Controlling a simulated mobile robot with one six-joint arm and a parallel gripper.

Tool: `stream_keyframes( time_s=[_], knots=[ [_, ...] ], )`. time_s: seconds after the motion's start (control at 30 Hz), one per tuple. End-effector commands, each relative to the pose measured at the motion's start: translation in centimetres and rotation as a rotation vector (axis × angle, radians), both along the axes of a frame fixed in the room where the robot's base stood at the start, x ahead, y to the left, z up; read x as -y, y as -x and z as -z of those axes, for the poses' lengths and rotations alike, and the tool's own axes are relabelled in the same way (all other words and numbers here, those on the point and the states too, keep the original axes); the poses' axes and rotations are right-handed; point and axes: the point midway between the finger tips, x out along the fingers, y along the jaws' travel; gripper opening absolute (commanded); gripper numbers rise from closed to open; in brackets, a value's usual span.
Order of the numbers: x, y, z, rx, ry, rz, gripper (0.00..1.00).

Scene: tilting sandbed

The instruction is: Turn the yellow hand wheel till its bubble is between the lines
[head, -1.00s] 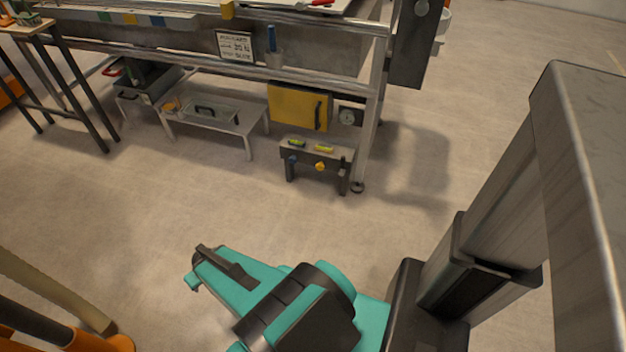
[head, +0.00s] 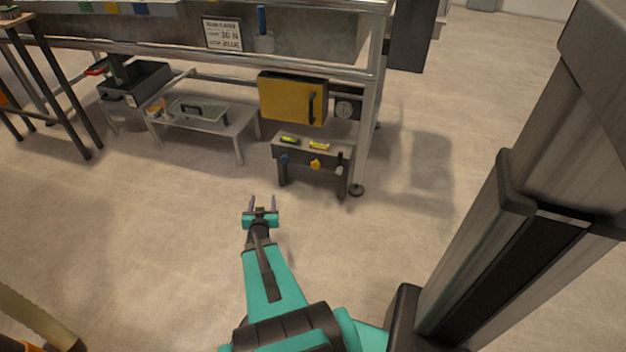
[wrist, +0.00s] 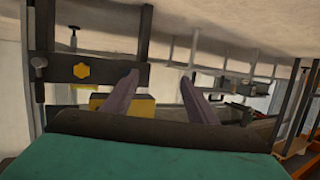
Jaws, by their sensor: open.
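The yellow hand wheel (head: 315,163) is on the front of a small dark stand (head: 327,154) under the bench. It also shows in the wrist view (wrist: 81,71), left of my fingers. Two level vials lie on top of the stand: one above the blue wheel (head: 285,159) and a yellow-green one (head: 319,145) above the yellow wheel. The bubbles are too small to read. My gripper (head: 262,203) is open and empty, in front of and left of the stand, apart from it. It shows in the wrist view (wrist: 158,82) too.
A low grey table (head: 217,121) is to the left. The floor in front is clear.

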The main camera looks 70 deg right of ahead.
Motion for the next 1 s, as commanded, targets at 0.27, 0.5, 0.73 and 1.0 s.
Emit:
stream_keyframes(
  time_s=[0.27, 0.5, 0.73, 1.0],
  knots=[
    [7.1, 10.0, -0.2, 0.045, 0.205, 0.273, 0.53],
    [8.5, 13.4, -1.0, 0.050, 0.269, 0.360, 0.53],
    [8.5, 13.5, -1.2, 0.049, 0.271, 0.362, 0.53],
    [9.0, 13.4, -1.1, 0.049, 0.271, 0.361, 0.53]
  ],
)
